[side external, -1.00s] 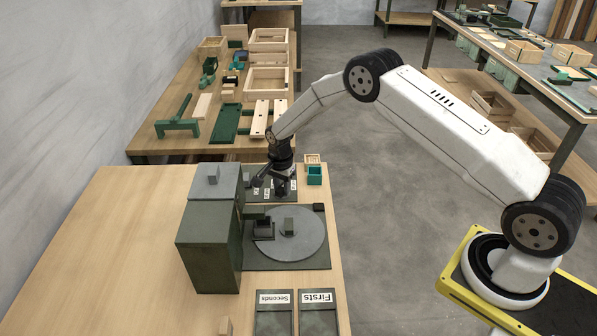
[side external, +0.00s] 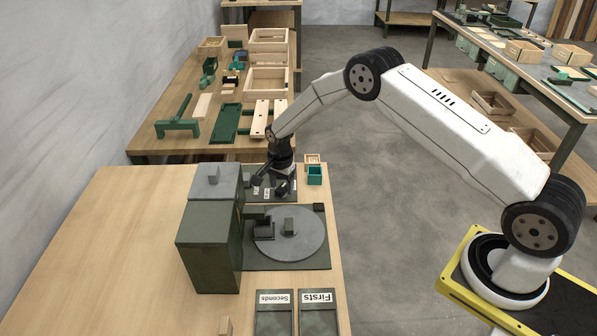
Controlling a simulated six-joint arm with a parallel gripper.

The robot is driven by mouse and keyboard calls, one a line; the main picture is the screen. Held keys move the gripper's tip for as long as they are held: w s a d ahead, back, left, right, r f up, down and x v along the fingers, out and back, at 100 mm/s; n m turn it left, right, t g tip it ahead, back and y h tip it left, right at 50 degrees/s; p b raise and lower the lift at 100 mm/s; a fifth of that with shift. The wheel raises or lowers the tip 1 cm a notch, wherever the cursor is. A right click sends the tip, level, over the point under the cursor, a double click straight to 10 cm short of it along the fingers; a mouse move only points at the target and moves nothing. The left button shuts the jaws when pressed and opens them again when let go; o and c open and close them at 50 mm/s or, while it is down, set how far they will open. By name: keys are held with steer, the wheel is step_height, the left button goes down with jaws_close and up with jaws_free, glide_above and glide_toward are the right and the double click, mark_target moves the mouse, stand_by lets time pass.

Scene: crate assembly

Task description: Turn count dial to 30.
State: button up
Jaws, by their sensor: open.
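My gripper (side external: 272,182) is open, low over a small dark panel with white labels (side external: 267,190) on the near bench, behind the round grey plate. I cannot make out the count dial; the gripper covers part of this panel, and the picture is too small to read its marks. I cannot tell whether the fingers touch anything.
A dark green machine housing (side external: 208,250) stands left of the round grey turntable (side external: 305,246). A teal box (side external: 315,176) and a small wooden box (side external: 312,160) sit right of the gripper. Trays labelled Seconds (side external: 273,318) and Firsts (side external: 319,318) lie in front.

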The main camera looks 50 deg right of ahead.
mark_target(282, 188)
steer(key=shift+r, duration=3.7)
steer(key=shift+s+a+r+n, duration=0.1)
steer(key=shift+s+r+n, duration=0.2)
steer(key=shift+r, duration=0.15)
steer(key=s+a+r+n+t, duration=0.1)
steer(key=s+r+n, duration=0.2)
steer(key=s, duration=0.6)
steer(key=s+a+r+n, duration=0.1)
steer(key=s+r+n, duration=0.3)
steer(key=s, duration=0.5)
steer(key=s+a+r+n+t, duration=0.1)
steer(key=s+r+n, duration=0.2)
steer(key=s+n, duration=0.4)
steer(key=shift+s+a+r+n+t, duration=0.15)
steer(key=shift+s+r+n+t, duration=0.15)
steer(key=shift+s, duration=0.6)
